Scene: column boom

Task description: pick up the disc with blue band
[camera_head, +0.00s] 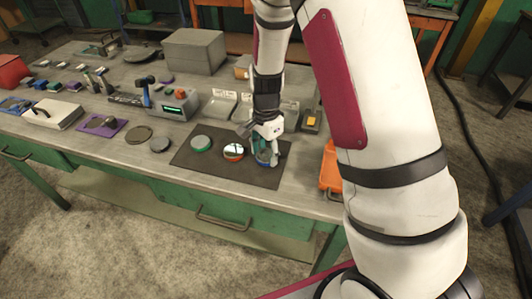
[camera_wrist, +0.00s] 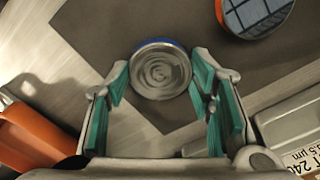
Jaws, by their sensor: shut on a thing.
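The disc with blue band (camera_wrist: 161,71) has a grey metal top with ring marks and a blue edge. It sits at the right part of the dark mat (camera_head: 187,160). In the wrist view it lies between the teal fingertip pads of my gripper (camera_wrist: 160,85), which touch its sides. In the head view my gripper (camera_head: 266,150) points down over the disc and hides most of it; a bit of blue (camera_head: 263,162) shows. I cannot tell whether the disc is clear of the mat.
Left of it on the mat lie an orange-banded disc with a glossy top (camera_head: 233,150) and a green-banded disc (camera_head: 201,143). An orange bin (camera_head: 330,168) stands at the right table edge. Grey trays (camera_head: 219,105) and a grey instrument box (camera_head: 174,106) stand behind the mat.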

